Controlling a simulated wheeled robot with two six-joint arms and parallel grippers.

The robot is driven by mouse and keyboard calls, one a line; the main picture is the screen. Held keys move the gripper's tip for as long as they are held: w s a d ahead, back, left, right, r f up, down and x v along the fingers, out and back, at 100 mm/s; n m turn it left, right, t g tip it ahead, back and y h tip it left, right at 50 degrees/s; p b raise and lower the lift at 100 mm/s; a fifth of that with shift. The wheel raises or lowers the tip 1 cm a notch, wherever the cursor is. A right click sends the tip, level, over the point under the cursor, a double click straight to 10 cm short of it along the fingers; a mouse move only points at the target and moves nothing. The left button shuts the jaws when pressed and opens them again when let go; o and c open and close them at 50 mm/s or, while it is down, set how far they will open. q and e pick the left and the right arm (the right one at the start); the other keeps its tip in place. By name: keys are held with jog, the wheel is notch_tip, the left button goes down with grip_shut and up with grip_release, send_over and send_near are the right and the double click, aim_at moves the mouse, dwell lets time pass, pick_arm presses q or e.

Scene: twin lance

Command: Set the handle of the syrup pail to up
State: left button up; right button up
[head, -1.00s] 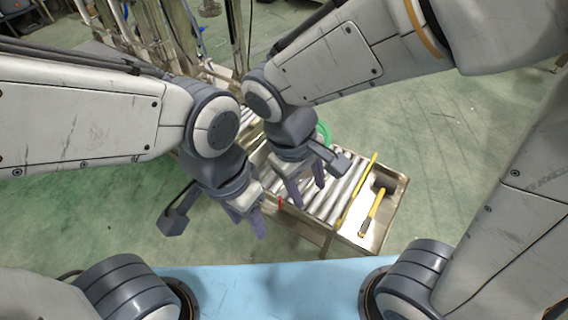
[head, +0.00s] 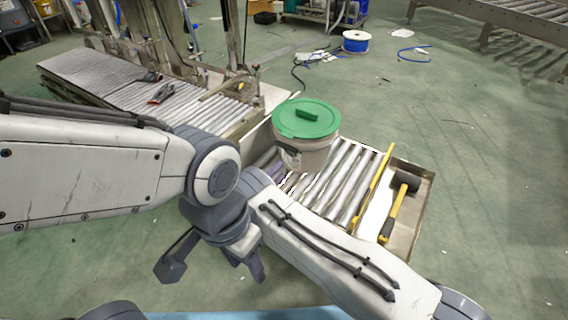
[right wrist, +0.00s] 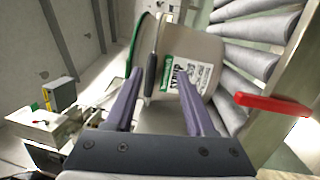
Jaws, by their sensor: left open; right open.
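The syrup pail (head: 318,156) stands upright on a roller table, with a green lid (head: 290,122) on top. In the right wrist view the pail (right wrist: 186,46) appears turned sideways, its label facing me. Its handle's dark grip (right wrist: 151,66) lies low against the pail's side, below the lid rim. My right gripper (right wrist: 158,73) is open, its fingertips on either side of the grip, not closed on it. In the head view my right gripper (head: 270,166) is partly hidden by my arm, at the pail's left side. My left gripper (head: 252,270) is open and empty, lower and nearer me.
The roller table (head: 350,170) has a yellow bar (head: 372,185) and a black-headed mallet (head: 397,208) at its right side. A red lever (right wrist: 270,103) shows near the rollers in the right wrist view. A larger conveyor (head: 130,88) is behind left.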

aim_at(291, 142)
jog(key=w+d+r+t+y+b, duration=0.1)
jog(key=w+d+r+t+b, duration=0.1)
jog(key=w, duration=0.5)
jog(key=shift+w+d+n, duration=0.25)
jog(key=shift+n, duration=0.15)
grip_shut()
dwell(1.3)
jog(key=shift+r, duration=0.1)
